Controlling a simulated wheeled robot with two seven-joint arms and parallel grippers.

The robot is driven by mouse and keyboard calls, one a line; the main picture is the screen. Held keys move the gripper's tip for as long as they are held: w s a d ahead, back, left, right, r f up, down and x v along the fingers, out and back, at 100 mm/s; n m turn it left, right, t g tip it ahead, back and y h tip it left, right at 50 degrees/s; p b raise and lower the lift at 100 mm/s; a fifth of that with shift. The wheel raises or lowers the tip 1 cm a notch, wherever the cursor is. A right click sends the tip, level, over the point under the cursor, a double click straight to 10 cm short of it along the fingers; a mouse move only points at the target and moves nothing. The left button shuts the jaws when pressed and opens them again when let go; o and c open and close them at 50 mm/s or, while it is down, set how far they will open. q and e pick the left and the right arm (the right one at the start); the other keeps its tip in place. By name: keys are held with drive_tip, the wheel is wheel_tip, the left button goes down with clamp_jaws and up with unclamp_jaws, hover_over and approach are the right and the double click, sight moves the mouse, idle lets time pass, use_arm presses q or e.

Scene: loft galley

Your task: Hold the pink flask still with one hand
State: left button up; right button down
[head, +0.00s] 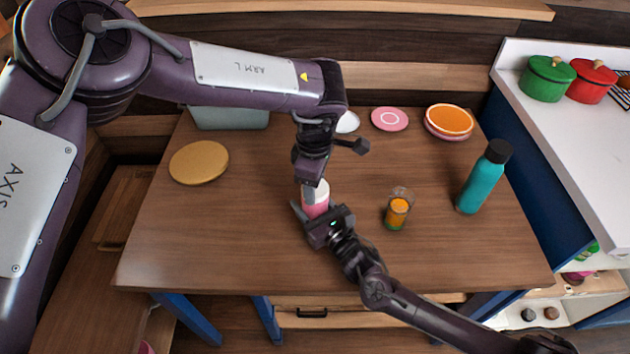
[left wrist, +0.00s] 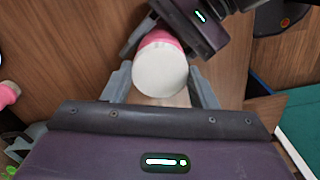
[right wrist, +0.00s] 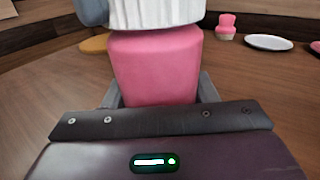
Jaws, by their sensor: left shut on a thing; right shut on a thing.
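The pink flask (head: 315,206) stands upright near the middle of the wooden table, with a white lid (left wrist: 160,73) on top. My left gripper (head: 313,187) reaches down from above, and its fingers are shut on the lid, one on each side in the left wrist view. My right gripper (head: 308,214) comes from the front right and is shut on the flask's pink body (right wrist: 155,65), low under the lid. Part of the flask is hidden behind both grippers in the head view.
A glass with orange contents (head: 397,211) and a teal bottle (head: 478,186) stand to the right. A round wooden board (head: 199,162) lies left. A grey bin (head: 230,118), a pink plate (head: 390,119) and an orange plate (head: 449,120) are at the back. The front left is clear.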

use_arm(q)
drive_tip(key=m, duration=0.5)
drive_tip(key=shift+m, duration=0.3)
drive_tip(key=m, duration=0.6)
drive_tip(key=o, duration=0.9)
drive_tip(key=shift+r, duration=2.2)
drive_tip(key=shift+c, duration=0.2)
